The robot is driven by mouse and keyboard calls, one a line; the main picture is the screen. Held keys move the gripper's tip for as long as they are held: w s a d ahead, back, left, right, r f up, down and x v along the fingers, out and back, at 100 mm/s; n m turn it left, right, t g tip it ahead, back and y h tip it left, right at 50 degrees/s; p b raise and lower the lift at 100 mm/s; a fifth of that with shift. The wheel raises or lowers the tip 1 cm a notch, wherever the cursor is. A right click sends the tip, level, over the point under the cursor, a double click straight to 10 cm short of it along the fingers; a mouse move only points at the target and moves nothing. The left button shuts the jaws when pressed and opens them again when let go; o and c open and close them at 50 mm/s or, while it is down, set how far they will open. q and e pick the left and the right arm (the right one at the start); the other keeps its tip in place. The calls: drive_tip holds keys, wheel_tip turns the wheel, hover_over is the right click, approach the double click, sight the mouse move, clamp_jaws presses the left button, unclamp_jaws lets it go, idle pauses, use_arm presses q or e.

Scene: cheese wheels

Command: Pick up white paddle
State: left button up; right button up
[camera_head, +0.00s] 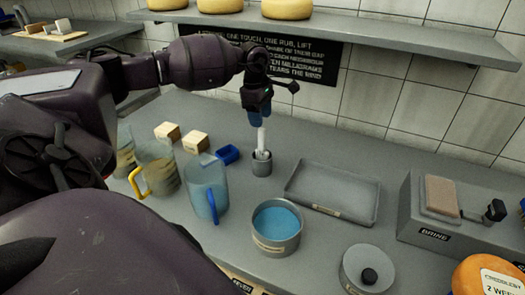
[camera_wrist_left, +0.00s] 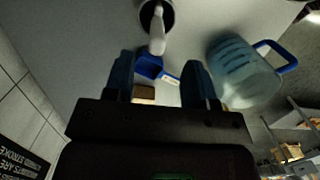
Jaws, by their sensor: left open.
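The white paddle (camera_head: 261,139) stands roughly upright in a small grey cup (camera_head: 262,167) on the counter. My left gripper (camera_head: 255,118) is above the cup with its blue fingers pointing down, open and empty. In the left wrist view, the paddle (camera_wrist_left: 157,36) rises from the cup (camera_wrist_left: 171,20), its free end close to the gap between the open fingers of my left gripper (camera_wrist_left: 157,68). I cannot tell whether the paddle's end is between the fingers. My right gripper is out of view.
A blue-handled jug (camera_head: 207,185), a yellow-handled jug (camera_head: 158,168) and a blue scoop (camera_head: 228,154) are left of the cup. A pot of blue liquid (camera_head: 277,243), a grey tray (camera_head: 340,211) and a brine box (camera_head: 420,215) are right. A shelf (camera_head: 400,37) with cheese wheels overhangs behind.

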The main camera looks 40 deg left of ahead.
sight(262, 132)
use_arm(q)
drive_tip(key=shift+f, duration=0.65)
drive_tip(key=shift+w+d+f, duration=0.1)
drive_tip(key=shift+f, duration=0.65)
wheel_tip(262, 132, down, 3)
drive_tip(key=shift+w+f+p, duration=0.1)
drive_tip(key=shift+f+p, duration=0.1)
drive_tip(key=shift+p, duration=0.4)
drive_tip(key=shift+f, duration=0.3)
drive_tip(key=shift+c, duration=0.5)
drive_tip(key=c, duration=0.7)
clamp_jaws()
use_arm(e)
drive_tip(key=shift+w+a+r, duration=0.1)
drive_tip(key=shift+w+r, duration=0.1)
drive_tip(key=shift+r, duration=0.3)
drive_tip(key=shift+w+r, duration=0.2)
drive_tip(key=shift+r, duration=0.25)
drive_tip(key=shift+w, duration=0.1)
